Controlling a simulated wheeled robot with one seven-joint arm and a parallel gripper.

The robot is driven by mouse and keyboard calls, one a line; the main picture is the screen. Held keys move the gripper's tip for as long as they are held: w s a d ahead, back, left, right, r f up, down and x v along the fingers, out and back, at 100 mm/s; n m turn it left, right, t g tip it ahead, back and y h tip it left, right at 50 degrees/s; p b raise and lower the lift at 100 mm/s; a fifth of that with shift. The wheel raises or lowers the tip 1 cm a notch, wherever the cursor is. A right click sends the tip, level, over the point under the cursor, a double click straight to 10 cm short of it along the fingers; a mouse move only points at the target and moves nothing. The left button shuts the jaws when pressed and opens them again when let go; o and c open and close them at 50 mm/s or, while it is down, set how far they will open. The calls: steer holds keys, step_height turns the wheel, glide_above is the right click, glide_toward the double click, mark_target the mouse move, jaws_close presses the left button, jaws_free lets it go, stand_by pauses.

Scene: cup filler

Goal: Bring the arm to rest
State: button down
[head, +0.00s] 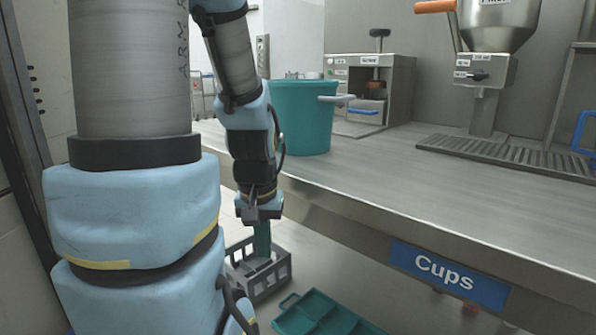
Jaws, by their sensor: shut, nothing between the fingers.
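My arm comes down in front of the left end of the steel counter (440,185). My gripper (262,212) points down, shut, at the counter's front edge. A narrow teal piece (262,238) stands upright just below the gripper, in a grey slotted crate (272,283). I cannot tell whether the fingertips touch it. Part of the crate is hidden behind my arm.
A large teal bucket (303,118) stands on the counter close to my arm. A teal tray (322,316) lies low, right of the crate. A steel hopper machine (490,70) and a drain grate (500,155) are at the right. The middle of the counter is clear.

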step_height(320, 180, up, 22)
steer(key=p, duration=2)
steer(key=shift+r, duration=0.2)
